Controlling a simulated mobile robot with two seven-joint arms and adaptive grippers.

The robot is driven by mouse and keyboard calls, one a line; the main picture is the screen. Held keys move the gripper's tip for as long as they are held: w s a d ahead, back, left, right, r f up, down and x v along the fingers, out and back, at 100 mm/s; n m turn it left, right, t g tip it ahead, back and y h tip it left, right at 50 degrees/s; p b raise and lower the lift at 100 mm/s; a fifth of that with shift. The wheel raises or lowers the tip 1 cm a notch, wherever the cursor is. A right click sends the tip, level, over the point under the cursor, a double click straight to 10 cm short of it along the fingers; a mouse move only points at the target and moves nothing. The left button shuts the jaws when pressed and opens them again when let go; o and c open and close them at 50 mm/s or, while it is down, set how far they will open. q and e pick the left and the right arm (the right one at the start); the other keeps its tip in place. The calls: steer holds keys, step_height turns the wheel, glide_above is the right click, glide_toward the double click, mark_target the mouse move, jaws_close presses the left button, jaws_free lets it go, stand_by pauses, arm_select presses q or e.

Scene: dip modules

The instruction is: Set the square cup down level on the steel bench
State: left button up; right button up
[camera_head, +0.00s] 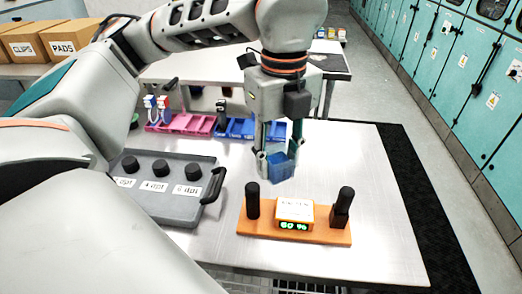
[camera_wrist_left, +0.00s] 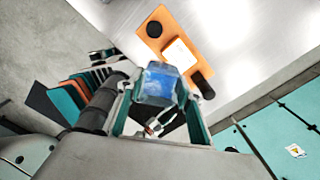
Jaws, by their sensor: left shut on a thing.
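The blue square cup (camera_head: 281,169) is between the fingers of my left gripper (camera_head: 277,156), just behind the orange board. It is blue and partly see-through, and the fingers hold it from both sides. It also shows in the left wrist view (camera_wrist_left: 158,84), between the two fingers of my left gripper (camera_wrist_left: 158,95). The steel bench (camera_head: 350,180) is below the cup; I cannot tell whether the cup's base touches it. My right gripper is not in view.
An orange board (camera_head: 293,234) with black posts and a green-lit display (camera_head: 294,226) stands in front. A grey tray (camera_head: 160,202) with black knobs is at left. Pink bins (camera_head: 190,123) and blue bins (camera_head: 237,128) are behind. The bench is clear to the right.

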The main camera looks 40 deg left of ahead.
arm_select(q)
steer(key=w+d+m, duration=0.1)
steer(key=w+d, duration=0.7)
steer(key=d, duration=0.4)
steer(key=w+d+m, duration=0.1)
steer(key=w+d, duration=0.8)
steer(key=d, duration=0.3)
steer(key=f+b, duration=0.3)
steer(key=f, duration=0.2)
steer(key=f+b, duration=0.3)
steer(key=f, duration=0.3)
steer(key=f+b, duration=0.4)
steer(key=f, duration=0.2)
steer(key=shift+s+a+f, duration=0.1)
steer(key=shift+a+f, duration=0.1)
steer(key=shift+a, duration=0.05)
steer(key=shift+f, duration=1)
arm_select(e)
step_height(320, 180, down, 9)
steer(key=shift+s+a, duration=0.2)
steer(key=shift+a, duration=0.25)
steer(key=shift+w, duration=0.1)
arm_select(q)
steer(key=shift+f+b, duration=0.2)
steer(key=shift+b, duration=0.1)
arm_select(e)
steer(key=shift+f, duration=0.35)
